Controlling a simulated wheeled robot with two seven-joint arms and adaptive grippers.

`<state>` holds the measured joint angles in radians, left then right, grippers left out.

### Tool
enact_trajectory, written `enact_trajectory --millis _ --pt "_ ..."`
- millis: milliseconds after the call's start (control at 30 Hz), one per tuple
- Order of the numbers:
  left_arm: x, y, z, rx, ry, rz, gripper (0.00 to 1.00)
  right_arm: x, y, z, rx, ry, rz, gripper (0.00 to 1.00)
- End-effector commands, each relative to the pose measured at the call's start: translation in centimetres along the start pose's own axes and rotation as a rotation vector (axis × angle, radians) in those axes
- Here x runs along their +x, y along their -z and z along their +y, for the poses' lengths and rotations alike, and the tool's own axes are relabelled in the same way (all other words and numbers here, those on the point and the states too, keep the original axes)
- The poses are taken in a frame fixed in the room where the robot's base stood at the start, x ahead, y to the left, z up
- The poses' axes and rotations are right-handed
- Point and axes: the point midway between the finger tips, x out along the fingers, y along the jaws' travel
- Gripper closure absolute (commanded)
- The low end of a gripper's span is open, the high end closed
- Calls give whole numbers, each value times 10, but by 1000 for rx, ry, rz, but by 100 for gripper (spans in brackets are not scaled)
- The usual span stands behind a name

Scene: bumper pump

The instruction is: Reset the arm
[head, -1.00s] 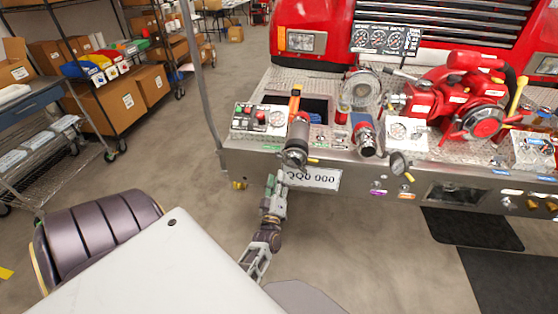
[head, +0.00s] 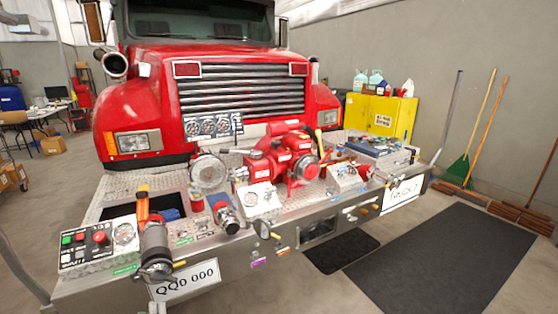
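Neither of my grippers can be made out in the head view. A small pale grey piece, possibly the tip of one of my arms, shows at the bottom edge, left of the front plate marked QQ0 000 (head: 186,280). Too little of it shows to tell which arm it is or whether anything is held. The red truck (head: 215,85) stands with its metal bumper deck ahead. The red pump (head: 283,155) sits on the middle of the deck.
A control box with a red button (head: 98,240) and a dark nozzle (head: 155,250) are on the deck's left end. A gauge panel (head: 213,126) stands behind. A yellow cabinet (head: 385,117) and brooms (head: 487,130) are at the right wall. Dark mats (head: 450,260) lie on open floor.

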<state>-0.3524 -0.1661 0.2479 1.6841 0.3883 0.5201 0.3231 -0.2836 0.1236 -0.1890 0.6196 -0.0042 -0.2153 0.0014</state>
Motion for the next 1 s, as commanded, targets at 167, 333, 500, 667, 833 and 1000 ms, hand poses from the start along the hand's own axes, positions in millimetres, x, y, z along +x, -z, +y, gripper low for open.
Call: enact_trajectory --millis 167,333,500,667,833,1000 --pt "-20 -63 -19 74 16 -162 59 0 0 1 0 -1 1 60" --pt "-54 -129 -45 169 28 -350 59 0 0 1 0 -1 1 60" --pt "-98 -187 -75 269 37 -539 59 0 0 1 0 -1 1 60" --pt "-147 -233 -107 370 40 -714 59 0 0 1 0 -1 1 60" --pt "-205 -269 -146 484 41 -900 59 0 0 1 0 -1 1 60" --pt "-267 -291 -189 601 39 -1082 59 0 0 1 0 -1 0 60"
